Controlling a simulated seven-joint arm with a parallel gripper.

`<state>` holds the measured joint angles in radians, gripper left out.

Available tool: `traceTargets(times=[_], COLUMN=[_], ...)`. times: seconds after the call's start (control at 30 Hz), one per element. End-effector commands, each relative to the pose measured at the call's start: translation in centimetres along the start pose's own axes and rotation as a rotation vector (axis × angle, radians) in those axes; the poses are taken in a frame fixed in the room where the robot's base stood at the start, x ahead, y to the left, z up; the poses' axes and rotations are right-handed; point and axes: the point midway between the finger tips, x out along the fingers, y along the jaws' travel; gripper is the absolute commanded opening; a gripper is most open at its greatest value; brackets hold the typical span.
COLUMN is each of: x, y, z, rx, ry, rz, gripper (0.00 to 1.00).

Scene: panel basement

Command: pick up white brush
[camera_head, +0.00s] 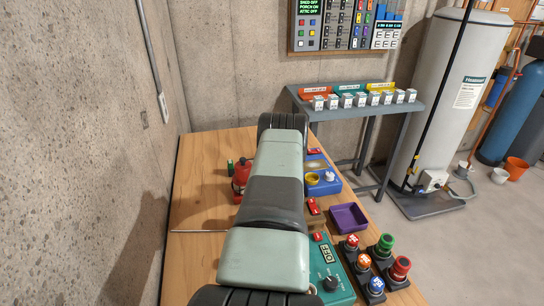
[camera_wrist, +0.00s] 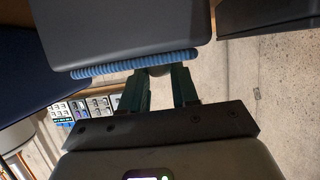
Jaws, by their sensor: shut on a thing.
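My gripper (camera_wrist: 160,76) shows in the wrist view, with two teal fingers reaching up from a dark crossbar. I cannot tell whether this is the white brush. No white brush can be made out in either view. In the head view my arm hides my gripper and part of the wooden bench (camera_head: 205,203).
A grey block with a blue ribbed edge (camera_wrist: 134,63) is close beyond the fingertips. On the bench are a red bottle (camera_head: 240,175), a purple tray (camera_head: 348,217), a teal control box (camera_head: 334,272) and several coloured buttons (camera_head: 376,285). A concrete wall (camera_head: 75,140) borders the left.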

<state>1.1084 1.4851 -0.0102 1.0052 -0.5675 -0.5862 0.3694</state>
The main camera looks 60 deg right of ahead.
Motion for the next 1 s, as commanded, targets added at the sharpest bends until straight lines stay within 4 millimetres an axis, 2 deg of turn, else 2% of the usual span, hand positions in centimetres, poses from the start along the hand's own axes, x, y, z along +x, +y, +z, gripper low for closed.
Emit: traceTargets(times=[0.1, 0.37, 0.57, 0.67, 1.0], x=[0.0, -0.1, -0.6, -1.4, -6.0], y=[0.0, 0.0, 0.0, 0.0, 0.1], z=[0.0, -0.2, -1.8, -3.7, -14.6], rx=[0.0, 0.0, 0.0, -0.001, -0.001], ry=[0.0, 0.001, 0.003, 0.004, 0.007], rz=[0.0, 0.0, 0.0, 0.0, 0.001], gripper=[0.0, 0.0, 0.0, 0.0, 0.0])
